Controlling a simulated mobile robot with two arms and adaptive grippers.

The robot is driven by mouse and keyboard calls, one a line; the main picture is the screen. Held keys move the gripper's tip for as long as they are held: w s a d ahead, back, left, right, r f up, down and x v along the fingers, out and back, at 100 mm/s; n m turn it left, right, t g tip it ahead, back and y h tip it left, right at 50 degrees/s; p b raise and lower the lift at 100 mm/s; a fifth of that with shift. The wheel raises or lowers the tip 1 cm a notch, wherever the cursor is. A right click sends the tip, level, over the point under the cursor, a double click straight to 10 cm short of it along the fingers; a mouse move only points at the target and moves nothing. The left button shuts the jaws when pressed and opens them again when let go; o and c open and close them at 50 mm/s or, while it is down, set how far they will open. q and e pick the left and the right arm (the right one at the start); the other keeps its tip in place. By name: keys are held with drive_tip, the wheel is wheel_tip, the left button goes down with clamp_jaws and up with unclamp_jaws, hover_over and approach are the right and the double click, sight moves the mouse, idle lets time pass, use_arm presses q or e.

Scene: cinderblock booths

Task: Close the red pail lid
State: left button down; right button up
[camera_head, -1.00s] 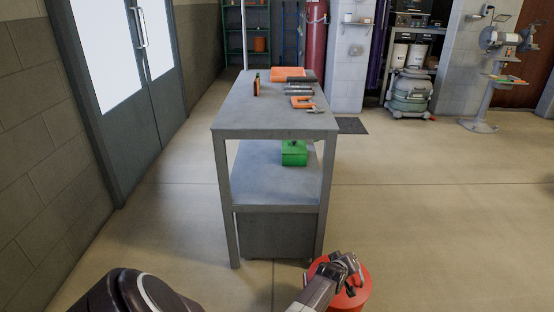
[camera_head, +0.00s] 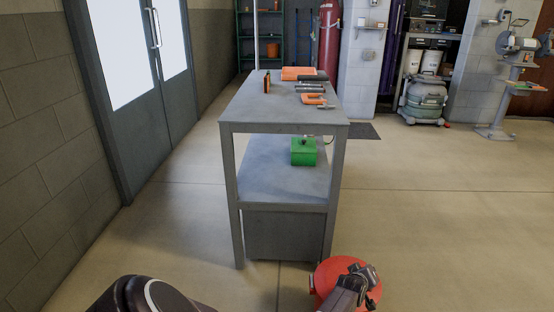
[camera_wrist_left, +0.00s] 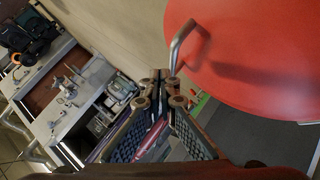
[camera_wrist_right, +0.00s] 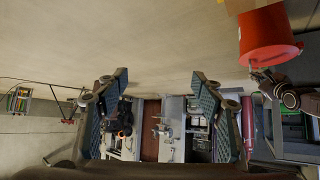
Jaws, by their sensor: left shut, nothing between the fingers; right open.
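The red pail (camera_head: 330,272) stands on the floor just right of the table's near end. In the left wrist view its round red lid (camera_wrist_left: 255,60) fills the upper right, with a bent metal handle (camera_wrist_left: 181,46) at its edge. The lid lies over the pail top; I cannot tell whether it is fully seated. My left gripper (camera_wrist_left: 165,90) is shut and empty, its tips close to the handle; contact is unclear. In the head view the left gripper (camera_head: 368,274) covers the lid's right part. My right gripper (camera_wrist_right: 162,85) is open, empty and away from the pail (camera_wrist_right: 268,38).
A grey table (camera_head: 262,108) with tools on top and a green box (camera_head: 303,152) on its lower shelf stands ahead. Grey double doors (camera_head: 140,110) are at left. The floor (camera_head: 450,220) to the right is clear.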

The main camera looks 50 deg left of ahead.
use_arm(q)
drive_tip(key=shift+w+d+f+b, duration=0.1)
drive_tip(key=shift+w+f+b, duration=0.05)
drive_tip(key=shift+f+b, duration=0.2)
drive_tip(key=shift+w+d+f+b, duration=0.1)
drive_tip(key=shift+f+b, duration=0.1)
drive_tip(key=shift+f, duration=0.25)
use_arm(e)
drive_tip(key=w+a+r+t+y, duration=0.1)
drive_tip(key=w+a+r+t, duration=0.1)
drive_tip(key=w+r+t, duration=0.2)
drive_tip(key=shift+w+r, duration=0.7)
drive_tip(key=shift+r, duration=0.95)
use_arm(q)
drive_tip(key=shift+s+d, duration=0.1)
